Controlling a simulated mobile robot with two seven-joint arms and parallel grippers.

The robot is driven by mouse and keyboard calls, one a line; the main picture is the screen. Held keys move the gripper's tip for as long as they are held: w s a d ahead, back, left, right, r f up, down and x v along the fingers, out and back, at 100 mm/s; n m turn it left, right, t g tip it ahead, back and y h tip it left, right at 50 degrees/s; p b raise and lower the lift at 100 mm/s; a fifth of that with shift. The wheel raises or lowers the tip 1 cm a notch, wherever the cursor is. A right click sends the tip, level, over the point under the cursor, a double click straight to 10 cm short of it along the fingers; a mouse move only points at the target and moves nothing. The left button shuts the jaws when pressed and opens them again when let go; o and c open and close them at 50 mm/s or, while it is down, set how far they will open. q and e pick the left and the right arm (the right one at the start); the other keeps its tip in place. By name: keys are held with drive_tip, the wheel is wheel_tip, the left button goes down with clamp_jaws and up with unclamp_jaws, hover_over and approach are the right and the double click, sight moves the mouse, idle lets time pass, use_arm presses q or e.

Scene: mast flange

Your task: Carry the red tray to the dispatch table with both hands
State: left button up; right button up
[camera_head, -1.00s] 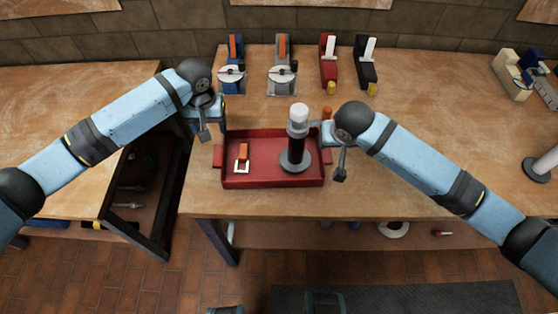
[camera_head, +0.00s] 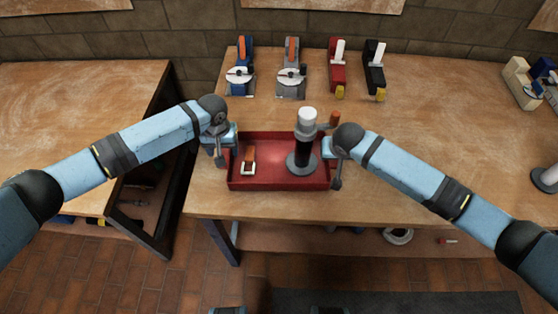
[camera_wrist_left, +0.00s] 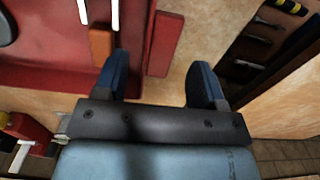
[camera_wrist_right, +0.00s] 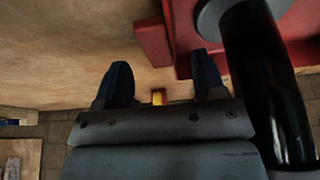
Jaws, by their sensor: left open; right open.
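The red tray (camera_head: 278,184) lies on the wooden table, with a handle at each short end. It carries a black post with a white cap (camera_head: 306,140) on a round grey base, and a small orange-and-white piece (camera_head: 248,163). My left gripper (camera_head: 224,152) is open at the tray's left end; the left wrist view shows the handle (camera_wrist_left: 165,43) ahead of its parted fingers (camera_wrist_left: 160,85). My right gripper (camera_head: 328,152) is open at the right end; the right wrist view shows the red handle (camera_wrist_right: 153,43) ahead of its fingers (camera_wrist_right: 163,82). Neither visibly grips a handle.
Behind the tray stand a blue device (camera_head: 240,75), a grey device (camera_head: 291,75), a red clamp (camera_head: 338,70) and a black clamp (camera_head: 375,70). Another wooden table (camera_head: 70,95) stands at the left, across a gap. The tabletop right of my right arm is largely clear.

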sight(225, 155)
use_arm(q)
drive_tip(key=shift+f, duration=1.85)
use_arm(e)
drive_tip(key=shift+x, duration=1.85)
use_arm(q)
drive_tip(key=shift+c, duration=0.2)
use_arm(e)
drive_tip(key=shift+c, duration=0.2)
use_arm(q)
clamp_jaws()
use_arm(e)
clamp_jaws()
